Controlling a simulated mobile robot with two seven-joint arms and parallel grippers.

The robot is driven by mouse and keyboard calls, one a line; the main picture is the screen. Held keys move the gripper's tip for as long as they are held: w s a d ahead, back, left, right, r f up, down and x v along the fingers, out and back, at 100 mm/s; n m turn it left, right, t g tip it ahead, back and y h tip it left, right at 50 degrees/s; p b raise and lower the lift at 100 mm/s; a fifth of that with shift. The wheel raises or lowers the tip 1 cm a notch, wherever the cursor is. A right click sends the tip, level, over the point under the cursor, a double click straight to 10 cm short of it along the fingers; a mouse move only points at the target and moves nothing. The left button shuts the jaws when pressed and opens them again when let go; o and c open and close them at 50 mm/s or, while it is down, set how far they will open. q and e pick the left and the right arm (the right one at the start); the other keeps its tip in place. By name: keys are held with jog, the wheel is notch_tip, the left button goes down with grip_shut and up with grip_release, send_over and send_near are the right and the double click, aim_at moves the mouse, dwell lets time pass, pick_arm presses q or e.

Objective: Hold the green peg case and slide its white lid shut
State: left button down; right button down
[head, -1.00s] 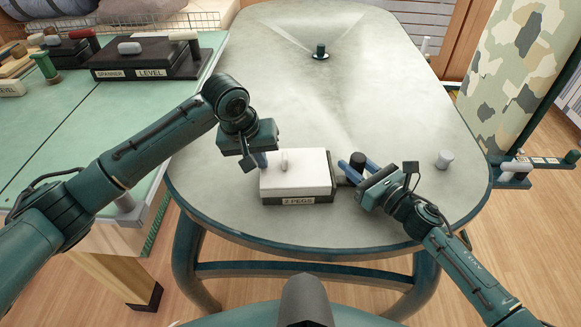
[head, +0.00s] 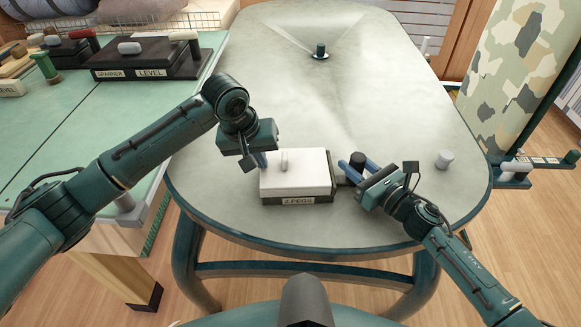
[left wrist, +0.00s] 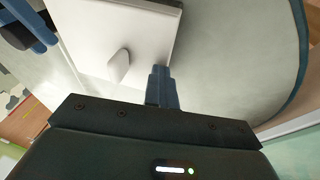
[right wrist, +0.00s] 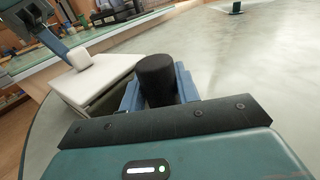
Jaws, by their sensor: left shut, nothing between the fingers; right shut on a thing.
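The peg case (head: 331,190) sits on the grey-green table, its body looking dark, with a "2 PEGS" label on its front. Its white lid (head: 308,178) covers nearly all of the top, with a narrow dark strip at the right end. A small white knob (head: 284,162) stands on the lid. My left gripper (head: 263,160) is shut and empty, pointing down at the lid's left end; its fingertips look against the edge in the left wrist view (left wrist: 164,85). My right gripper (head: 350,170) is shut on the black upright handle (right wrist: 156,78) at the case's right end.
A light grey peg (head: 444,159) stands on the table right of my right gripper. A dark green knob (head: 320,51) stands far back. A green bench (head: 60,140) at left holds a dark labelled box (head: 145,58). The table's middle is clear.

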pick_arm(q)
jog(key=shift+s+f, duration=0.15)
jog(key=shift+f, duration=0.4)
pick_arm(e)
jog(key=shift+r, duration=0.15)
pick_arm(q)
jog(key=shift+a+r, duration=0.1)
jog(key=shift+a, duration=0.05)
pick_arm(e)
jog(key=shift+w, duration=0.1)
pick_arm(q)
jog(key=shift+r, duration=1.9)
pick_arm(e)
jog(key=shift+f, duration=0.2)
pick_arm(q)
jog(key=v, duration=0.1)
jog(key=w+v, duration=0.1)
jog(key=v, duration=0.1)
jog(key=shift+r, duration=0.35)
pick_arm(e)
jog(key=shift+f, duration=0.1)
jog(key=c, duration=0.9)
grip_release()
jog(key=shift+c, duration=0.2)
